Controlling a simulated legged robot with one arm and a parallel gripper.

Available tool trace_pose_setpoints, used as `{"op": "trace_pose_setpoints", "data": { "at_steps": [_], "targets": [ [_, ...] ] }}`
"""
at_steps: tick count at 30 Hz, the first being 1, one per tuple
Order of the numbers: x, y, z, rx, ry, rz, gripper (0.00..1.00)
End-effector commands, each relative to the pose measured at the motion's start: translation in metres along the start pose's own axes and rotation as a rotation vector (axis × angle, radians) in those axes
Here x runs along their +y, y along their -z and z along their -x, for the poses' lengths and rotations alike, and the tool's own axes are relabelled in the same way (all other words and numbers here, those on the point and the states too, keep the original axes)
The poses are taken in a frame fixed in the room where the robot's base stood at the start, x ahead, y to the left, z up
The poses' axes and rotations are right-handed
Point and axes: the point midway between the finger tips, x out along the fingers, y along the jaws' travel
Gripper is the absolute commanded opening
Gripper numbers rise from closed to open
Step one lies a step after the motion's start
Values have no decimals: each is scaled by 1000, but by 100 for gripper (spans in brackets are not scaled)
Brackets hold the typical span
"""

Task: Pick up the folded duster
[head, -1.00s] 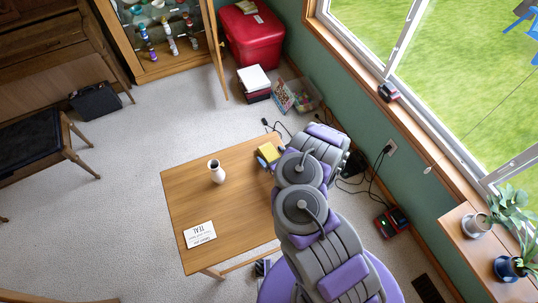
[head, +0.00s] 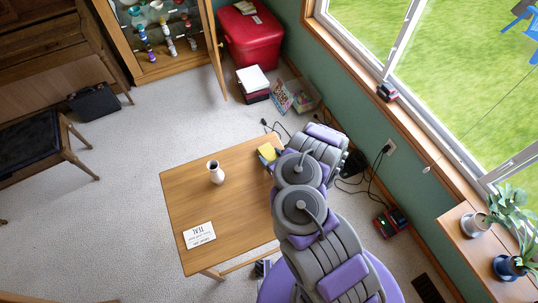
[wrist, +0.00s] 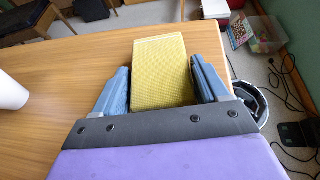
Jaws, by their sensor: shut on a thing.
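The folded duster is a yellow block-like cloth (wrist: 162,75); in the head view it shows (head: 268,152) near the table's far right corner, partly hidden by my arm. My gripper (wrist: 160,88) has its two blue-grey fingers on either side of the duster in the wrist view and is shut on it. In the wrist view the duster reaches forward past the fingertips, over the wooden table (wrist: 60,70). I cannot tell whether its underside touches the tabletop.
A white vase (head: 215,172) stands on the table left of the duster, and a printed card (head: 199,235) lies near the front left. The green wall and window sill (head: 372,88) are to the right. Cables (head: 375,170) and a clear bin (head: 304,98) are on the floor.

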Motion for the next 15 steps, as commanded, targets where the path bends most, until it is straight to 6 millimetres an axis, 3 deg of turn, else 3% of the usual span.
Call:
{"op": "trace_pose_setpoints", "data": {
  "at_steps": [8,15],
  "targets": [
    [-1,-9,4,0,2,-1,44],
    [-1,-38,14,-5,3,-3,44]
  ]
}}
